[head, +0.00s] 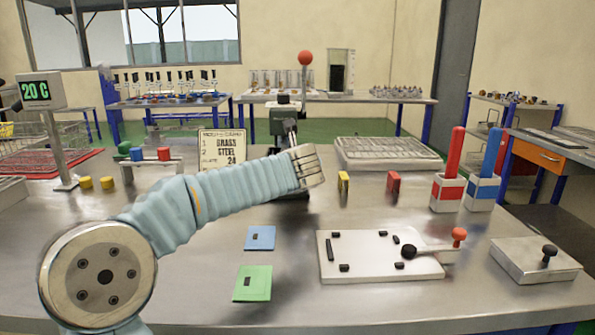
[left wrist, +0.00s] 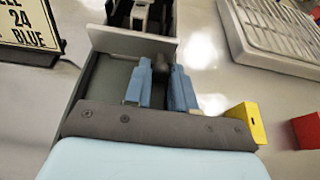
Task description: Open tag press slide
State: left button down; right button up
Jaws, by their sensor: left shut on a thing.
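The tag press (head: 284,118) stands at the middle of the bench, with a red ball (head: 305,58) on its upright lever. My left arm crosses in front of it and hides most of its lower part. In the left wrist view, my left gripper (left wrist: 162,74) has its blue fingers closed around a small dark knob (left wrist: 164,58) at the front of the press slide. A pale upright plate (left wrist: 130,41) stands just beyond the fingertips, above a dark grey bed (left wrist: 98,82). How far the slide is out I cannot tell. My right gripper is not in view.
A sign card (head: 222,150) stands left of the press. Yellow (head: 343,183) and red (head: 393,183) blocks and a ribbed tray (head: 388,153) are to the right. Blue (head: 260,238) and green (head: 253,284) plates lie in front. A white board (head: 345,262) with a red-knobbed lever lies front right.

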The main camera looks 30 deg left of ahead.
pick_arm(q)
jog(key=s+d+b, duration=0.1)
jog(key=s+d, duration=0.1)
jog(key=s, duration=0.1)
jog(key=s+d+b, duration=0.1)
jog(key=s+d, duration=0.1)
jog(key=s, duration=0.1)
jog(key=s+d, duration=0.2)
jog(key=s, duration=0.1)
jog(key=shift+s+b, duration=0.4)
jog(key=c, duration=0.9)
grip_release()
jog(key=shift+c, duration=0.2)
jog(key=v, duration=1.4)
jog(key=shift+f, duration=0.1)
